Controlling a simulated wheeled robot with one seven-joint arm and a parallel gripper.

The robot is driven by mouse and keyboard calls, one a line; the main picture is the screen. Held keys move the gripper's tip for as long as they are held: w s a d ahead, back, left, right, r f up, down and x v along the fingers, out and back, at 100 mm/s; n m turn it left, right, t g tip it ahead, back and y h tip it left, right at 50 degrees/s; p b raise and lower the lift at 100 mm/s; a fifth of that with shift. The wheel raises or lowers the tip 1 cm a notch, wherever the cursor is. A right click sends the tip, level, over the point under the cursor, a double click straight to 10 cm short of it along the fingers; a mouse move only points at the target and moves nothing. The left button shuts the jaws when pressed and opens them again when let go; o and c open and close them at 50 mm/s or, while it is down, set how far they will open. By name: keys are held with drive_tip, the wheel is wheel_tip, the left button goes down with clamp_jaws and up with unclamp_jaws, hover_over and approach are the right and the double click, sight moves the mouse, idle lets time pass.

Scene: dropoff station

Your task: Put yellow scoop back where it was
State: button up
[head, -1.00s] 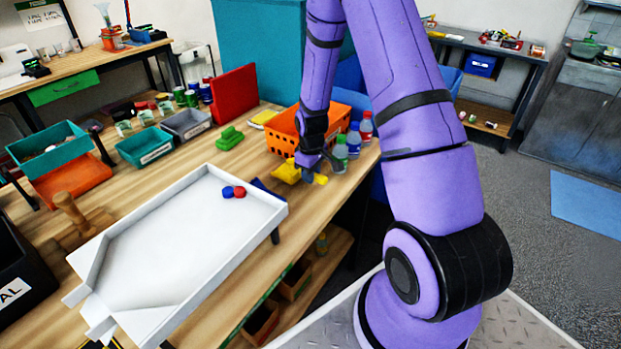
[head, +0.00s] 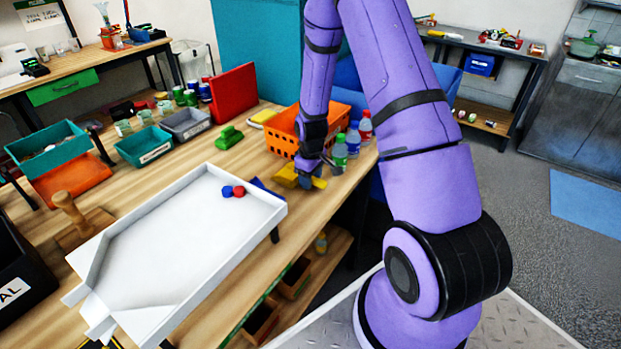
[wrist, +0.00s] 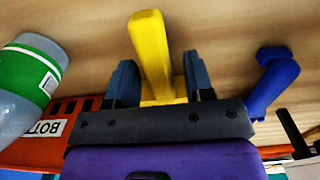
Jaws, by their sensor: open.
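The yellow scoop (head: 286,177) is at the right edge of the wooden table, in front of the orange basket. In the wrist view its yellow handle (wrist: 152,50) stands between the two fingers of my gripper (wrist: 160,76). The fingers are open, with a visible gap on the handle's right side; whether the left finger touches it I cannot tell. In the head view my gripper (head: 308,178) is low over the table and hides part of the scoop. Whether the scoop rests fully on the table is hard to tell.
The orange basket (head: 283,136) stands behind my gripper. Several bottles (head: 340,152) stand close on its right. A blue object (wrist: 272,85) lies near my gripper. The white tray (head: 190,245) with red and blue pieces is to the left.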

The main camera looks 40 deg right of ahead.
drive_tip(key=s+a+r+t, duration=0.1)
drive_tip(key=a+r, duration=0.1)
drive_tip(key=r, duration=0.9)
drive_tip(key=s+a+r, duration=0.2)
drive_tip(key=r, duration=1)
drive_tip(key=s+a+r+m+t, duration=0.2)
drive_tip(key=s+a+r, duration=0.2)
drive_tip(key=s+r, duration=0.5)
drive_tip(key=s+a+r+m+t, duration=0.2)
drive_tip(key=s+a+r, duration=0.3)
drive_tip(key=s+r, duration=0.4)
drive_tip(key=s, duration=0.5)
drive_tip(key=shift+s+r, duration=0.3)
drive_tip(key=shift+r, duration=0.05)
